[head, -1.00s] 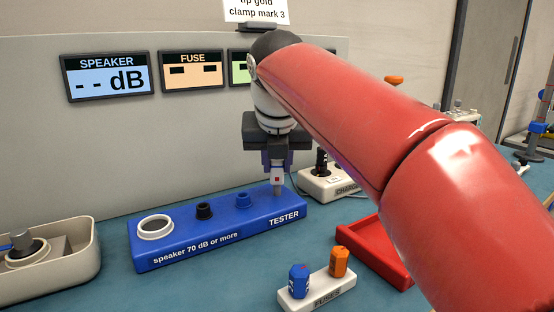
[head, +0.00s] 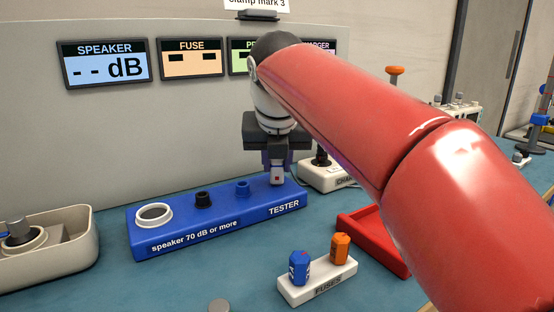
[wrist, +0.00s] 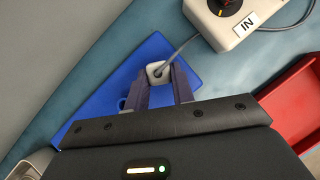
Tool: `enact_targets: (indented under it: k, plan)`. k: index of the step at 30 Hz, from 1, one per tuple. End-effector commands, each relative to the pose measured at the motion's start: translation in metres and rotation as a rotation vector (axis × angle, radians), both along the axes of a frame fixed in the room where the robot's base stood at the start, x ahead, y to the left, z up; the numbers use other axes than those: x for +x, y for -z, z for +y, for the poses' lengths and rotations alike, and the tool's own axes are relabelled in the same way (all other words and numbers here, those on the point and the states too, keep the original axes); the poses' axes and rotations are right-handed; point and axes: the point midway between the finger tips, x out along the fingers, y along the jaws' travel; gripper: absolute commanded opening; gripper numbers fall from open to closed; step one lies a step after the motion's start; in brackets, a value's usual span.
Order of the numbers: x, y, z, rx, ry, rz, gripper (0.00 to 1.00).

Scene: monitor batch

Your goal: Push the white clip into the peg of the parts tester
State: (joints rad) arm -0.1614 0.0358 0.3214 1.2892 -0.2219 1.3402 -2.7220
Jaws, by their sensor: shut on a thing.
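The blue parts tester (head: 190,243), labelled TESTER, lies on the bench with a white ring, a black socket and a blue socket along its top. My gripper (head: 277,178) is over its right end, pointing down. It is shut on the white clip (head: 277,172), which sits low at the tester's top. In the wrist view the clip (wrist: 157,72) is between the two fingers, with a grey cable beside it. The tester (wrist: 195,55) is under it. The peg is hidden, so I cannot tell how far the clip is on it.
A white charger box (head: 327,177) stands just right of my gripper. A white fuse holder (head: 318,283) with a blue and an orange fuse is in front, beside a red tray (head: 373,242). A beige bin (head: 75,255) is at left. Display panels (head: 107,63) stand behind.

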Motion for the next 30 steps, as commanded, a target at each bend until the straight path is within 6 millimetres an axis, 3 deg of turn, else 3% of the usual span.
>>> enact_targets:
  k: [22,23,28,30]
  plan:
    - [-0.0001,0.0032,0.0000,0.000,0.000,0.002,0.02]
    - [-0.0001,0.0032,0.0000,0.000,0.000,0.002,0.28]
    - [0.0000,0.0030,0.0000,0.000,0.000,0.002,0.50]
    - [-0.0001,0.0029,0.0000,0.000,0.000,0.001,0.50]
